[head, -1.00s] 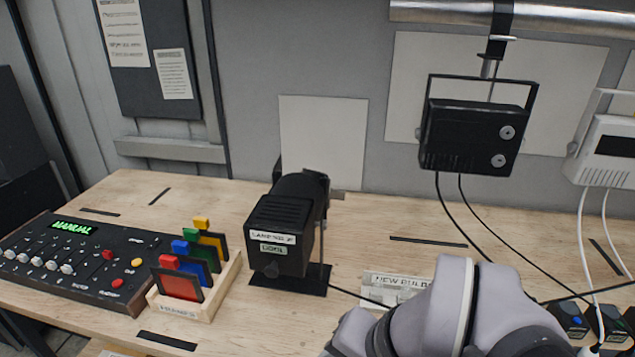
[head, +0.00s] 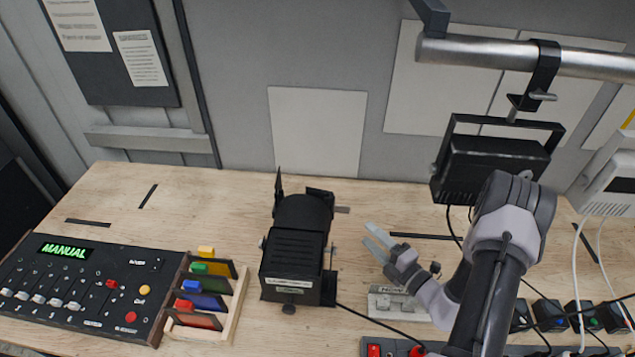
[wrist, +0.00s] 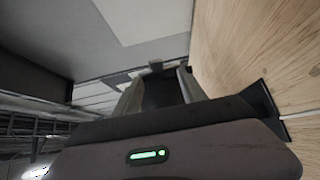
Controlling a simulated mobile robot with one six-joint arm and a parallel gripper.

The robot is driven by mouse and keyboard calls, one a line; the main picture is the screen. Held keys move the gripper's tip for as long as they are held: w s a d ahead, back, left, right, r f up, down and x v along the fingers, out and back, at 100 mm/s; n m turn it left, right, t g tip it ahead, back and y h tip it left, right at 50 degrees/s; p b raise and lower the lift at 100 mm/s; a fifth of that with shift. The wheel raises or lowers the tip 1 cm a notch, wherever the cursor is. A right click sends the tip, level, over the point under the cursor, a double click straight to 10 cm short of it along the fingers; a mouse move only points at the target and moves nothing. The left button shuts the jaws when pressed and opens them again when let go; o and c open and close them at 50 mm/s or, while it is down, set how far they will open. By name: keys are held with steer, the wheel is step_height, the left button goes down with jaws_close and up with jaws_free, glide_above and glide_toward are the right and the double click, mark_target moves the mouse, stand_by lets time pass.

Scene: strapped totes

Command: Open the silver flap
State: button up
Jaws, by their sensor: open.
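A black spotlight lamp (head: 293,255) stands mid-table in the head view, with dark flaps raised around its far end. A small grey tab (head: 342,210) sticks out at the right of that end; I cannot tell whether it is the silver flap. My gripper (head: 372,239) is open and empty, right of the lamp and apart from it, its pale fingers pointing toward the lamp side. In the wrist view my gripper (wrist: 160,84) shows both fingers apart, with a dark surface between them. No flap is clearly identifiable there.
A control panel (head: 83,290) reading "MANUAL" and a wooden rack (head: 236,306) of coloured filters are on the left. A box (head: 385,303) lies below my gripper. A black floodlight (head: 490,167) hangs from a silver pipe (head: 470,52). Cables run at the right.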

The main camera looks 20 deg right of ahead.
mark_target(343, 208)
steer(key=x, duration=0.9)
steer(key=r+x, duration=0.1)
steer(key=x, duration=0.4)
steer(key=shift+w+a, duration=0.15)
steer(key=shift+w, duration=0.2)
jaws_close()
stand_by(0.6)
